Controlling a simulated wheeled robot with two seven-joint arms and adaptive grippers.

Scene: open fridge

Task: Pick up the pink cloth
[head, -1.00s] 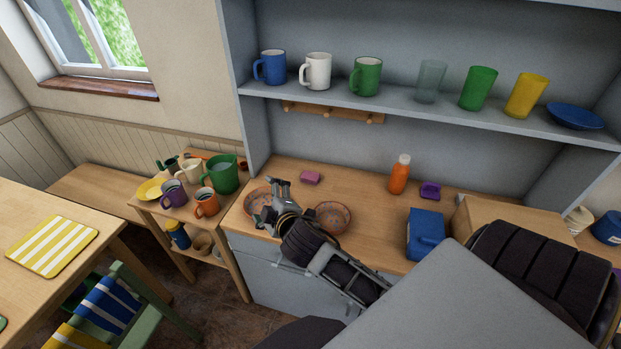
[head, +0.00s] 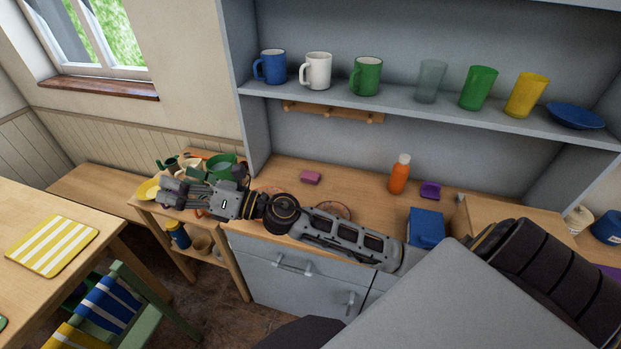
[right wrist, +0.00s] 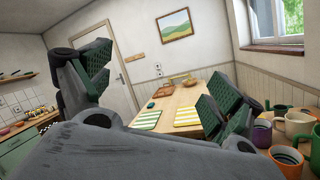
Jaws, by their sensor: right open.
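No spread-out pink cloth shows clearly. A small pink block-like thing (head: 310,178) lies on the wooden counter near its back; I cannot tell whether it is folded cloth or a sponge. My right gripper (head: 168,192) is left of it, clear of the counter, in front of the small side table with mugs. In the right wrist view its two fingers (right wrist: 155,95) are spread wide with nothing between them. That view faces the dining table and the door, and the pink thing does not show there. My left gripper is not in view.
Several mugs (head: 220,165) crowd the side table beside my right gripper. My forearm lies over the counter (head: 350,190), partly hiding brown bowls. An orange bottle (head: 399,175), a purple item (head: 430,190) and a blue container (head: 426,228) stand further right. A shelf with cups (head: 400,92) overhangs.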

